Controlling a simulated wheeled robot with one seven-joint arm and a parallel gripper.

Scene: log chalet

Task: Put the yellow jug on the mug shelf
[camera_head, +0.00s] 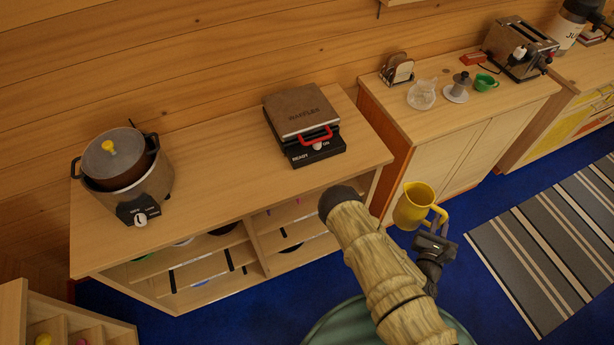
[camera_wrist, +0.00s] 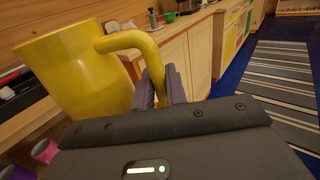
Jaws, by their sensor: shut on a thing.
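The yellow jug (camera_head: 412,207) is held in the air in front of the cabinets, upright with a slight tilt in the head view. My gripper (camera_head: 436,236) is shut on the jug's handle. In the wrist view the jug (camera_wrist: 75,72) fills the left side, and the fingers of my gripper (camera_wrist: 165,88) close around the lower part of its handle. No shelf in view can be told for certain as the mug shelf. Pink and purple cups (camera_wrist: 45,151) show low at the left edge of the wrist view.
A low counter with open shelves (camera_head: 215,262) carries a slow cooker (camera_head: 127,175) and a waffle maker (camera_head: 303,122). A cabinet (camera_head: 450,120) at right bears a toaster (camera_head: 519,49), a green cup (camera_head: 485,82) and glassware. A small compartment unit (camera_head: 65,322) stands lower left. Blue floor and striped rug (camera_head: 550,250) are clear.

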